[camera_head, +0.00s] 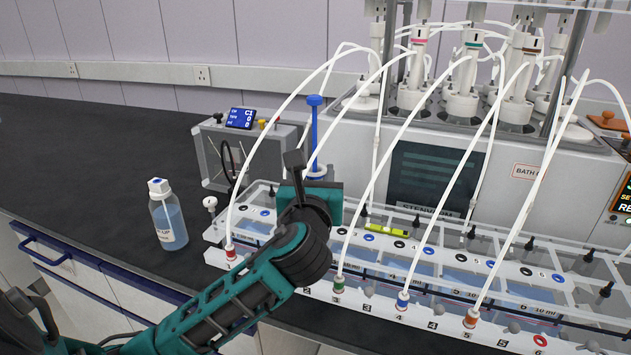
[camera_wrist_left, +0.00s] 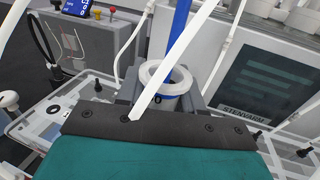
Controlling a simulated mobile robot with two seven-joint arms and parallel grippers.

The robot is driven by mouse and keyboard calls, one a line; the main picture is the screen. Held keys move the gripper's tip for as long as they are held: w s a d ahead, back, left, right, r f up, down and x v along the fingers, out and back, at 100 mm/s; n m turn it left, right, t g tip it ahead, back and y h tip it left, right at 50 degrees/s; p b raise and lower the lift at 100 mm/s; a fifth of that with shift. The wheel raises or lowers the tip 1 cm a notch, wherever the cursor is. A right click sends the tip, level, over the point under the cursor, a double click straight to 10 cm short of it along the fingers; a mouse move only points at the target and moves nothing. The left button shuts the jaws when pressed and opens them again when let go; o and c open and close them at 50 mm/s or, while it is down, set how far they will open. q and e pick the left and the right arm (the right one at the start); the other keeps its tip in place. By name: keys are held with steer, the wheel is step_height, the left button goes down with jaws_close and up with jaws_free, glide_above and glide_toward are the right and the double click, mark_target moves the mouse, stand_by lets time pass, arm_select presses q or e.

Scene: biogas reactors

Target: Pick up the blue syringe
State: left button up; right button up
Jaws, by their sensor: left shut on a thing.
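The blue syringe (camera_head: 315,125) stands upright with its blue plunger raised, behind the front rack. In the left wrist view, the blue plunger (camera_wrist_left: 181,28) rises just beyond the dark gripper edge, above a pale ring and collar. The fingertips themselves are largely hidden. My right gripper is not in view.
A clear rack (camera_head: 420,262) with white tubes runs along the bench front. A bottle (camera_head: 170,222) stands at left. A grey device with a small display (camera_head: 241,118) stands behind it. A bath unit (camera_head: 505,190) fills the right.

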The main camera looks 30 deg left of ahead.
arm_select(q)
step_height(320, 180, up, 19)
steer(key=p, duration=0.4)
steer(key=shift+r+p, duration=0.2)
steer(key=shift+p, duration=0.1)
steer(key=shift+r, duration=0.2)
steer(key=shift+r, duration=1)
steer(key=shift+r, duration=0.3)
